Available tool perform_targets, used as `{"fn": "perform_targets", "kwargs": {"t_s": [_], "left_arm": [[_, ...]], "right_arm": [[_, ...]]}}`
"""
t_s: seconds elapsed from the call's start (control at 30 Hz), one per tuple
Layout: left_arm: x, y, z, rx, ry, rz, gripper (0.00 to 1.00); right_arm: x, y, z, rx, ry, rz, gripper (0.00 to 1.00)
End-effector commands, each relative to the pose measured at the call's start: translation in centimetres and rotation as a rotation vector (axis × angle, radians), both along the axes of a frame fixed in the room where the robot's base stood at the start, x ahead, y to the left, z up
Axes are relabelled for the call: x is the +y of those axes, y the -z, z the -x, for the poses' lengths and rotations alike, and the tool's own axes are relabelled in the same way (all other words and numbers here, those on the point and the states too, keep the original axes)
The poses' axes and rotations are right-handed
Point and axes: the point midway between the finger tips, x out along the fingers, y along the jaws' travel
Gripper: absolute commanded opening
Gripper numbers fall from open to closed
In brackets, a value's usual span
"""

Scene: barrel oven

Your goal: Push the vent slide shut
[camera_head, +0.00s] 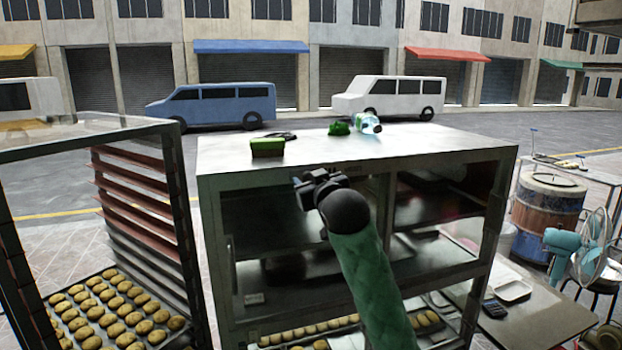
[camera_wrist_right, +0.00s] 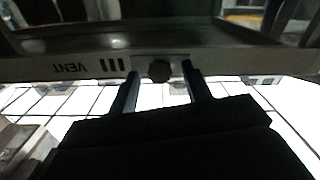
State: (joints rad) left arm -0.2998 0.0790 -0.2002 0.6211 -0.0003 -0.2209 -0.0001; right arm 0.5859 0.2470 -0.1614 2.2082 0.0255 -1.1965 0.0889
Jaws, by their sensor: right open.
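The vent slide's dark round knob (camera_wrist_right: 159,71) shows in the right wrist view, on a metal strip along the cabinet's frame. The word VENT (camera_wrist_right: 70,68) appears upside down to its left, with dark slots (camera_wrist_right: 112,65) between the word and the knob. My right gripper (camera_wrist_right: 160,80) is open, with one finger on each side of the knob and visible gaps between. In the head view my right gripper (camera_head: 318,182) is at the top front rail of the cabinet (camera_head: 222,190), and it hides the knob there. My left gripper is not in view.
A green sponge-like block (camera_head: 267,147), a green cloth (camera_head: 339,128) and a bottle (camera_head: 369,123) lie on the cabinet top. A rack (camera_head: 140,170) with buns stands left. A barrel (camera_head: 547,215), a fan (camera_head: 594,235) and a low table (camera_head: 540,320) stand right.

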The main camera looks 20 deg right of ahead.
Motion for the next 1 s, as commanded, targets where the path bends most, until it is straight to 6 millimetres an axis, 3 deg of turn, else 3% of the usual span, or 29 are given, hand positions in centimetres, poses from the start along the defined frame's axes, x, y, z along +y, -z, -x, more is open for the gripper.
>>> {"fn": "perform_targets", "kwargs": {"t_s": [0.1, 0.37, 0.53, 0.8, 1.0], "left_arm": [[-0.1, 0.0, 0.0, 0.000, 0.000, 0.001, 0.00], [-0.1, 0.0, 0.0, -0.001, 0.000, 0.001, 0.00], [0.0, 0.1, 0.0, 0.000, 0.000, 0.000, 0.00], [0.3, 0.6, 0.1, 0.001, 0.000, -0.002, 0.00], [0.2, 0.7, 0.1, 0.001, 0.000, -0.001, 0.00]], "right_arm": [[0.0, 0.0, 0.0, 0.000, 0.000, 0.000, 0.49], [0.0, 0.0, 0.0, -0.001, 0.000, 0.000, 0.00], [-0.3, 0.0, 0.0, 0.000, 0.001, 0.001, 0.00], [-4.4, 0.0, -0.1, -0.001, 0.002, 0.001, 0.00], [-5.5, -0.1, -0.1, -0.001, 0.001, 0.000, 0.00]]}}
